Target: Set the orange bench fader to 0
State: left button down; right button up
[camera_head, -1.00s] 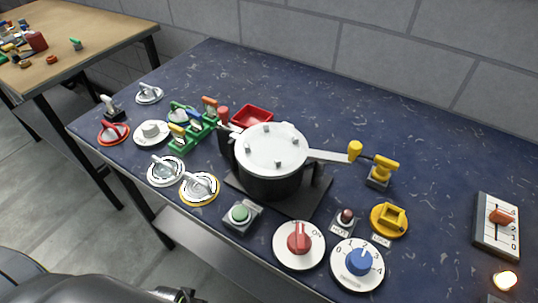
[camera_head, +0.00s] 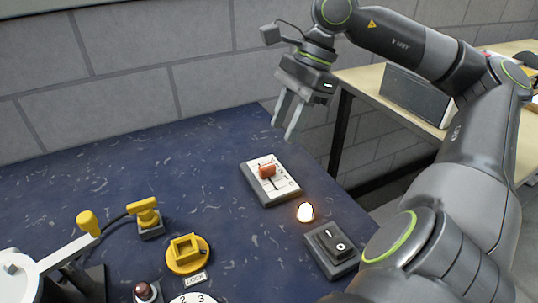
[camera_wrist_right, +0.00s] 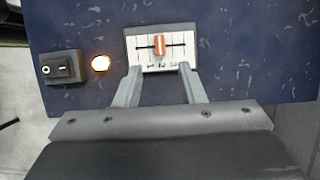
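The orange fader knob (camera_head: 267,171) sits on a white plate with a slot and printed numbers, on a grey fader box (camera_head: 271,199). The 0 is toward the near end, and the knob stands away from it, around the middle to upper part of the slot. In the right wrist view the knob (camera_wrist_right: 159,44) shows between and beyond my fingertips. My right gripper (camera_head: 282,131) is open and empty, raised above the bench behind the fader, not touching it. It also shows in the wrist view (camera_wrist_right: 160,68). My left gripper is not in view.
A glowing lamp (camera_head: 305,212) and a black rocker switch (camera_head: 332,247) stand right of the fader. The blue bench (camera_head: 180,165) is clear around the fader's left side.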

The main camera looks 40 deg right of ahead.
aim_at(268, 165)
jog(key=x, duration=0.9)
jog(key=shift+b, duration=0.35)
jog(key=shift+c, duration=0.5)
grip_shut()
